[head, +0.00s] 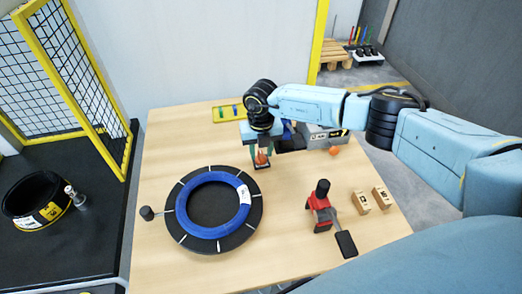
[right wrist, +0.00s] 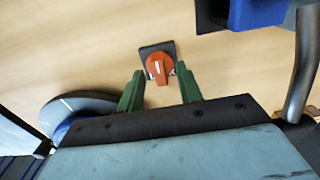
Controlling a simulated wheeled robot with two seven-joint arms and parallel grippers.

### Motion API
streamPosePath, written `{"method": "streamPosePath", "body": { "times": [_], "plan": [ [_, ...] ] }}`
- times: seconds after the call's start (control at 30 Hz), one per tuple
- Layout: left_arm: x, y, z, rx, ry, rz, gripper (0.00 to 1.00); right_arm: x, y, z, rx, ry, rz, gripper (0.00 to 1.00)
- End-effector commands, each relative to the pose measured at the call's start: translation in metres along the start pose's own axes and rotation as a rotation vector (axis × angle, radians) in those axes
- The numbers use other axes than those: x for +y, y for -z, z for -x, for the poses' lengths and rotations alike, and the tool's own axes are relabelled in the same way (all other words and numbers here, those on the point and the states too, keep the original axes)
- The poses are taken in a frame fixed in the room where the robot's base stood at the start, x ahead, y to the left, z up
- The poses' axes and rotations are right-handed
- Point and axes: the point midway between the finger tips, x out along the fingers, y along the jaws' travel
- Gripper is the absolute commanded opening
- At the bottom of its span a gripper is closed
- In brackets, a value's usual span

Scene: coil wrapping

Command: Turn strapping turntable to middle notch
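The turntable (head: 244,237) is a black disc with white radial marks, flat on the wooden table. A blue coil (head: 182,221) with a white label lies on it. A dark handle knob (head: 146,213) sticks out at its left edge. My right gripper (head: 261,163) is beyond the turntable, pointing down over an orange knob (head: 261,158) on a small dark plate. In the right wrist view, the green fingers of my right gripper (right wrist: 160,76) are apart, with the orange knob (right wrist: 160,66) with a white mark just ahead, between their tips. My left gripper is not in view.
A red tool (head: 321,209) with a black handle and two small cardboard boxes (head: 372,200) are on the right of the table. A grey box (head: 325,137) and yellow tray (head: 228,113) are at the back. A black coil (head: 35,205) lies left, off the table.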

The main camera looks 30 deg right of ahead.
Motion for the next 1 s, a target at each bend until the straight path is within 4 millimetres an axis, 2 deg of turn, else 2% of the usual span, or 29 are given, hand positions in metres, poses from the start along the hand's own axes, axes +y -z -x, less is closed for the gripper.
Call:
{"method": "streamPosePath", "body": {
  "times": [0.33,0.6,1.0],
  "plan": [
    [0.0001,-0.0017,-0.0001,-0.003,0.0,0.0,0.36,0.0001,-0.0002,-0.004,-0.001,0.0,0.0,0.35],
    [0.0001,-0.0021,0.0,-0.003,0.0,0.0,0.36,0.0001,-0.0002,-0.0037,-0.001,0.0,0.0,0.0],
    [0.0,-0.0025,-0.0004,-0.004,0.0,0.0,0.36,0.0019,-0.0007,-0.0034,-0.001,-0.001,-0.007,0.0]
  ]
}}
